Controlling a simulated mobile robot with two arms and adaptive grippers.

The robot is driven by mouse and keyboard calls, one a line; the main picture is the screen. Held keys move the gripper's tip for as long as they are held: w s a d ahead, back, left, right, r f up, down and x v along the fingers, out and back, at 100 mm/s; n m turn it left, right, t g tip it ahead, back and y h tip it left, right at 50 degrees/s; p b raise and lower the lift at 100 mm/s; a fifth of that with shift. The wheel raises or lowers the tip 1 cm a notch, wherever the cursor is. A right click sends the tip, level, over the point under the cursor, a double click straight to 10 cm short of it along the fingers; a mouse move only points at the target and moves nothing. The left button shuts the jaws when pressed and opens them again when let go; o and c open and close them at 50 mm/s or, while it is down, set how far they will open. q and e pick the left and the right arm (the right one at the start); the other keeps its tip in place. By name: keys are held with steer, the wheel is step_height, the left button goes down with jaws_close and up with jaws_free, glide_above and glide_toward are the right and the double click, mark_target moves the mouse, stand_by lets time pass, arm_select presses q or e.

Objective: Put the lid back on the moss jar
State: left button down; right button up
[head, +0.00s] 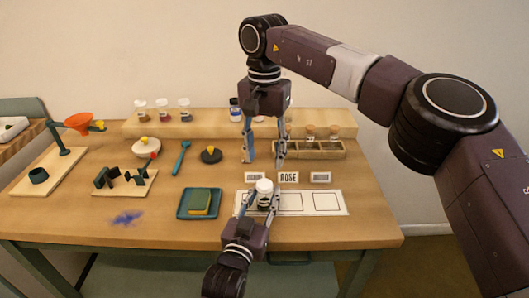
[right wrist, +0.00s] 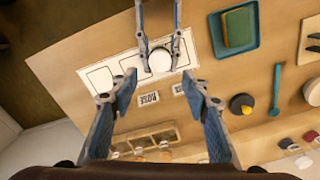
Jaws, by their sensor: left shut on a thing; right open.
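In the head view, a small dark jar (head: 264,203) stands at the left end of the white mat. Its round white top (head: 264,185), which looks like a lid, also shows in the right wrist view (right wrist: 160,60). I cannot tell whether it sits fully down, and no label is readable on the jar. My left gripper (head: 258,202) is shut on the jar from the front. My right gripper (head: 263,158) is open and empty, pointing down behind and above the jar. In the right wrist view its fingers (right wrist: 164,90) are spread apart, with the jar beyond them.
The white mat (head: 326,202) has empty squares right of the jar. Label cards, one reading ROSE (head: 288,177), stand behind it. A wooden rack (head: 328,152) with corked jars is at the back. A blue tray (head: 185,211), a black disc (head: 211,156) and a blue spatula (head: 179,160) lie left.

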mark_target(265, 183)
steer(key=shift+f, duration=0.15)
steer(key=shift+f, duration=3.9)
steer(key=shift+c, duration=0.4)
